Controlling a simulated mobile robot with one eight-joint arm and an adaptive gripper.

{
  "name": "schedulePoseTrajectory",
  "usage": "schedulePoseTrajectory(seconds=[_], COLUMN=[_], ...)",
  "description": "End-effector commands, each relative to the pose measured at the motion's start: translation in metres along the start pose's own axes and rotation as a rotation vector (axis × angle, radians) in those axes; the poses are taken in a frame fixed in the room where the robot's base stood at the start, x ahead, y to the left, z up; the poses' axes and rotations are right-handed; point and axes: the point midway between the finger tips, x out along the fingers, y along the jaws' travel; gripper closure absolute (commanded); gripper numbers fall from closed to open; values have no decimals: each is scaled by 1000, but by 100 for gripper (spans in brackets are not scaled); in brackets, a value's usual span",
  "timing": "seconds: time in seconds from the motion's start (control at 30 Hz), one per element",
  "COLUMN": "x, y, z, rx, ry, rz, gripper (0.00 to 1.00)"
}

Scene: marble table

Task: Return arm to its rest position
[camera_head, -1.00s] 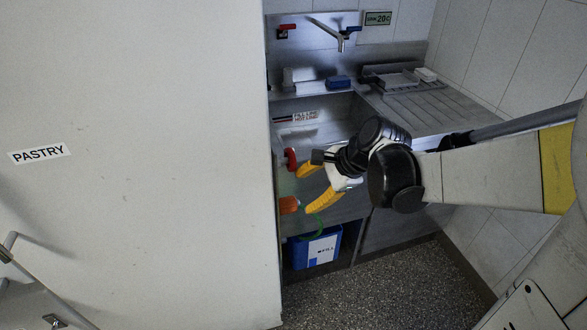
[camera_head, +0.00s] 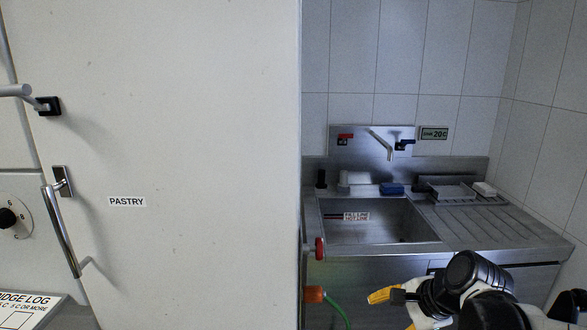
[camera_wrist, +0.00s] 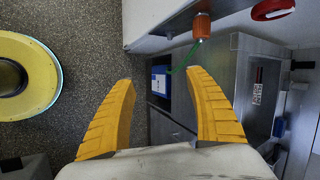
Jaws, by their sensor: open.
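My gripper (camera_head: 389,311) is at the bottom right of the head view, in front of the sink unit's lower front. One yellow finger shows fully there; the other is cut off by the bottom edge. In the wrist view both yellow fingers of my gripper (camera_wrist: 162,78) are spread wide, with nothing between them. The gripper is empty and apart from the sink unit (camera_head: 470,240).
A tall white panel marked PASTRY (camera_head: 230,90) fills the left. By its right edge are a red handle (camera_head: 319,248) and an orange fitting (camera_head: 313,295) with a green hose (camera_head: 336,309). A blue box (camera_wrist: 160,82) stands low; speckled floor (camera_wrist: 80,50) is clear nearby.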

Motion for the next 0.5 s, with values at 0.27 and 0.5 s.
schedulePoseTrajectory(seconds=[0.27, 0.5], x=[-29, -65], y=[20, 53], z=[22, 42], rx=[-351, -857], ry=[94, 219], rz=[30, 96], gripper=[37, 37])
